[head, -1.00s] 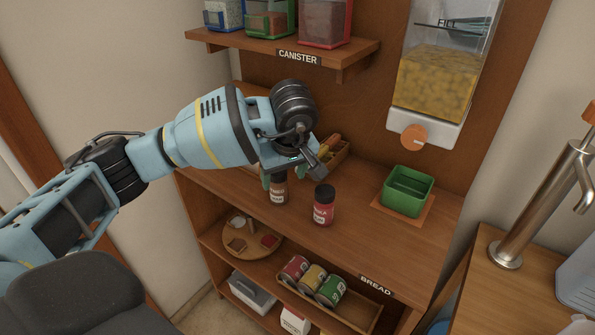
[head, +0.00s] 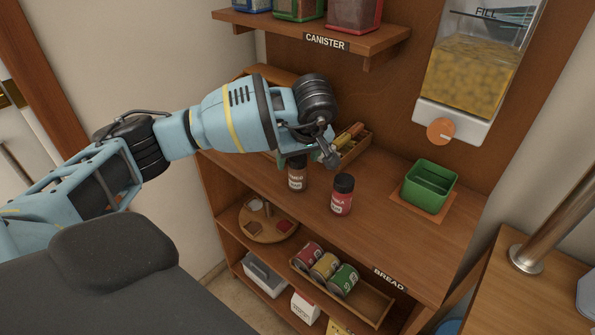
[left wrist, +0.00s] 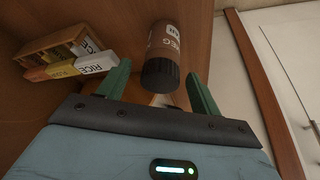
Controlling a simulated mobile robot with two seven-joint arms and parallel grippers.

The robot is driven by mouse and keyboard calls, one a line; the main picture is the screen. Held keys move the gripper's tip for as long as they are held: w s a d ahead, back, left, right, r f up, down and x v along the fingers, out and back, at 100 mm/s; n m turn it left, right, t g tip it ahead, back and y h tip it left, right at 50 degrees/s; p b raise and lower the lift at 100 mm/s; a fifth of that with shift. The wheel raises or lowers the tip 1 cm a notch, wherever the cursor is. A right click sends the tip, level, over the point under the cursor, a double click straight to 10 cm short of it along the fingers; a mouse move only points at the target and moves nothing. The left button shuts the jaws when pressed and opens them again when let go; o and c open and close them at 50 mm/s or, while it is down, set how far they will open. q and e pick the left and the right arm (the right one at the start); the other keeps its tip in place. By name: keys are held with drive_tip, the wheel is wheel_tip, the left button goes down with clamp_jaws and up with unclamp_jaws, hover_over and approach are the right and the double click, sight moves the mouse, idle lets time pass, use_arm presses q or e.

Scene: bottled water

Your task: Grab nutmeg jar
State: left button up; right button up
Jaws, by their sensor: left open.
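The nutmeg jar (head: 297,179) is a brown jar with a dark cap and a pale label, upright on the shelf top in the head view. In the left wrist view the jar (left wrist: 165,46) shows a label ending in "EG", with its black cap toward the camera. My left gripper (head: 291,160) is at the jar's cap, partly hidden behind my wrist. In the left wrist view its green fingers (left wrist: 158,80) are spread, one on each side of the cap, with gaps visible. My right gripper is not in view.
A red jar with a black cap (head: 342,195) stands close to the right. A wooden box of packets (head: 352,150) is behind. A green container (head: 428,187) sits farther right, below a dispenser (head: 468,75). The CANISTER shelf (head: 270,30) overhangs the back.

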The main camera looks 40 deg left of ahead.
use_arm(q)
drive_tip(key=x, duration=0.3)
drive_tip(key=shift+f, duration=0.1)
drive_tip(key=c, duration=1.1)
